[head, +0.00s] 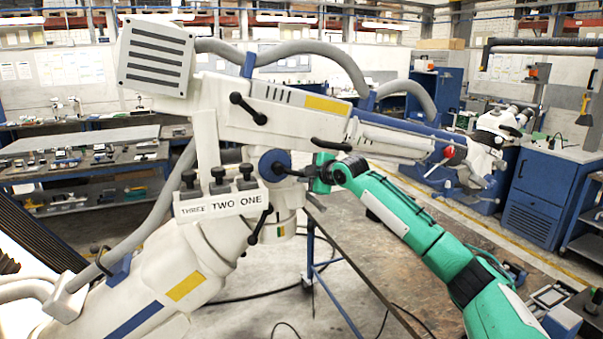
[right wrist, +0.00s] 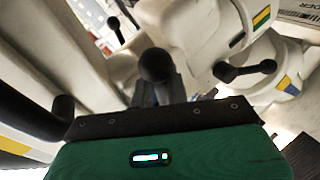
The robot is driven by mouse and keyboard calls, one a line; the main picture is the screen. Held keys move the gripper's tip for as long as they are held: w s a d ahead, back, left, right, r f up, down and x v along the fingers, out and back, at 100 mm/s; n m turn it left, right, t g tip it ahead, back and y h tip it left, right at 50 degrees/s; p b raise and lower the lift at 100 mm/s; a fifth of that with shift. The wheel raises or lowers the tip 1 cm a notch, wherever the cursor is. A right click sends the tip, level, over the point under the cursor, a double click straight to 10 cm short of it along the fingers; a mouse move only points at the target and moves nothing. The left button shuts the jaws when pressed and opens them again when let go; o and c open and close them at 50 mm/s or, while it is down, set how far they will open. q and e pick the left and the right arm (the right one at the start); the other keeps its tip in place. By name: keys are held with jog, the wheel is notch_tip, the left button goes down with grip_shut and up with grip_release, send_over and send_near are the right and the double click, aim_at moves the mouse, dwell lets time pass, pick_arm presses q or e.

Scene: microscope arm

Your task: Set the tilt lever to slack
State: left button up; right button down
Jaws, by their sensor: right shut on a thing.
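The white microscope arm (head: 290,112) fills the middle of the head view. A black ball-ended lever (head: 290,171) comes out to the right from a blue pivot disc (head: 268,160) at its joint. No label shows on this lever, so I cannot read its setting. My right gripper (head: 318,173), green and black, comes in from the lower right and is shut on the lever's outer end. In the right wrist view the lever's black ball (right wrist: 155,65) sits at the dark fingers. The fingers partly hide the lever. My left gripper is out of view.
Other black levers stand on the upper arm (head: 248,108), above my gripper (head: 331,144) and below the joint (head: 261,226). Black knobs stand over a plate (head: 222,204) reading THREE, TWO, ONE. A workbench (head: 375,255) lies below my right arm.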

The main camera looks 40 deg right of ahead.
jog(key=shift+d+r+n+h+p, duration=0.3)
jog(key=shift+h+p, duration=0.1)
jog(key=shift+p, duration=0.15)
jog(key=c, duration=1.4)
grip_release()
jog(key=shift+s+d, duration=0.1)
jog(key=shift+d, duration=0.25)
jog(key=shift+s+a+r, duration=0.1)
jog(key=shift+a, duration=0.1)
jog(key=shift+s+a+r+b, duration=0.1)
jog(key=shift+s+b, duration=0.2)
jog(key=b+v, duration=0.5)
jog(key=v, duration=0.8)
jog(key=shift+d+b, duration=0.3)
